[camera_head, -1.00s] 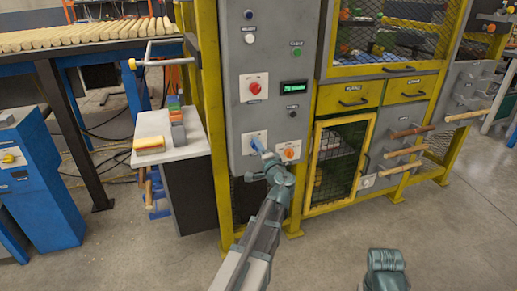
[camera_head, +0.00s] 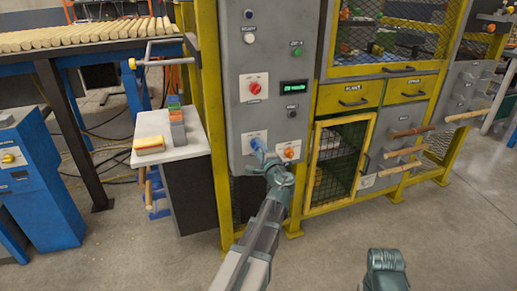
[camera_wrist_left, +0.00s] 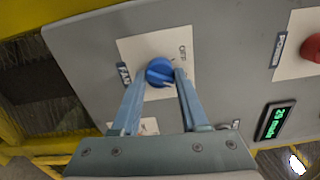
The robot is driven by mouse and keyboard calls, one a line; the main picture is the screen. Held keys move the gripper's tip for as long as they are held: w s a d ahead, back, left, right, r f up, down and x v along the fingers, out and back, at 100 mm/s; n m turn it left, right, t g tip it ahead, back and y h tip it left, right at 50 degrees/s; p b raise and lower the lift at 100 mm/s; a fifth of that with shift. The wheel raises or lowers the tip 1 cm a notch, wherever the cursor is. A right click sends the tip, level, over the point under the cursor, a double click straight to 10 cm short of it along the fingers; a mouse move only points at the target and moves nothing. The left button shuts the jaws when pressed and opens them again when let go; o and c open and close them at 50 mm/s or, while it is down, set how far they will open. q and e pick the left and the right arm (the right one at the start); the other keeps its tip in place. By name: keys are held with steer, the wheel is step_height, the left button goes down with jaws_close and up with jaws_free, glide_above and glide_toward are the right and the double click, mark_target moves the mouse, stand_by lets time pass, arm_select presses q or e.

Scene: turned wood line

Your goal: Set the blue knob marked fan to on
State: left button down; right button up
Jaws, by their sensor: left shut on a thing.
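The blue knob (camera_wrist_left: 159,72) sits on a white plate (camera_wrist_left: 183,45) on the grey control panel (camera_head: 238,112). In the left wrist view the plate shows an OFF mark above right of the knob and a FAN label (camera_wrist_left: 124,75) beside it. My left gripper (camera_wrist_left: 160,80) is shut on the knob, one finger on each side. In the head view the left gripper (camera_head: 261,151) reaches the knob's plate, and the fingers partly hide the knob. My right arm shows at the bottom right, but its fingers cannot be seen.
A red knob (camera_head: 254,88) is above on the panel, with a green display (camera_head: 293,87) beside it. An orange knob (camera_head: 289,153) is close to the right of my left gripper. A white side table (camera_head: 185,150) stands to the left. Open floor lies right.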

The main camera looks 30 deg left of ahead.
arm_select(q)
steer(key=shift+c, duration=2.1)
jaws_free()
steer(key=v, duration=1.4)
